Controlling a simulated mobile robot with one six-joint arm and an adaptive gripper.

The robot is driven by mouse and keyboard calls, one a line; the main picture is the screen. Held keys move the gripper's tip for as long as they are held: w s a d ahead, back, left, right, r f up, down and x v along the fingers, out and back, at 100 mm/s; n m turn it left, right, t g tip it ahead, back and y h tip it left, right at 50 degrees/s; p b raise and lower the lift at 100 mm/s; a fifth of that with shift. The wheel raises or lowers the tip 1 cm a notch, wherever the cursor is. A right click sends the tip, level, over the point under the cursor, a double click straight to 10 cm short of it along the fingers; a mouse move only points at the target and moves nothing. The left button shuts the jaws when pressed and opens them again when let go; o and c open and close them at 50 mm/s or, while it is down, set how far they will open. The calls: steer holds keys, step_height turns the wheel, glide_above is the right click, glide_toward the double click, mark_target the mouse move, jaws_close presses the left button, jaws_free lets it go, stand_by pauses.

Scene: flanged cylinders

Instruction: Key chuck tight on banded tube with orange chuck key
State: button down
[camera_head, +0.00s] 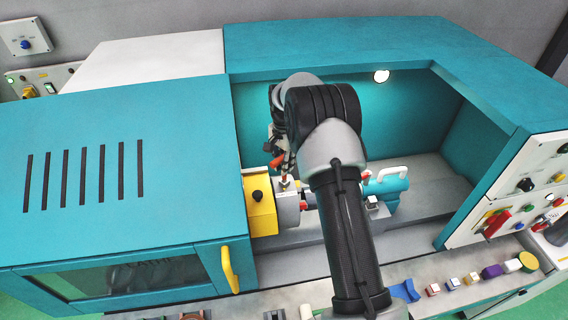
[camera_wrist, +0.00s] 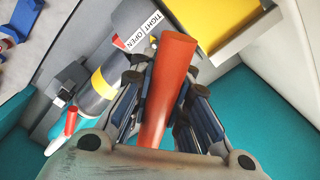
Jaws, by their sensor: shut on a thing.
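My gripper (camera_wrist: 158,105) is shut on the orange chuck key (camera_wrist: 166,85), whose handle shows between the fingers in the wrist view. In the head view the orange key (camera_head: 277,160) is just above the grey chuck (camera_head: 287,210). I cannot tell whether its tip sits in the chuck. The chuck (camera_wrist: 133,18) carries a white label reading TIGHT and OPEN beside a red mark; the fingers and key cover part of it. A grey tube with a yellow band (camera_wrist: 102,84) extends from the chuck in the wrist view. The tube is mostly hidden by my arm in the head view.
A yellow headstock block (camera_head: 260,205) stands left of the chuck, and a teal tailstock (camera_head: 386,186) stands right. Teal machine walls (camera_head: 480,115) enclose the bay. Several small coloured things, including a purple one (camera_head: 491,271), lie on the front ledge.

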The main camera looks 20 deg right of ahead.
steer(key=shift+f+b, duration=0.3)
steer(key=shift+f, duration=0.15)
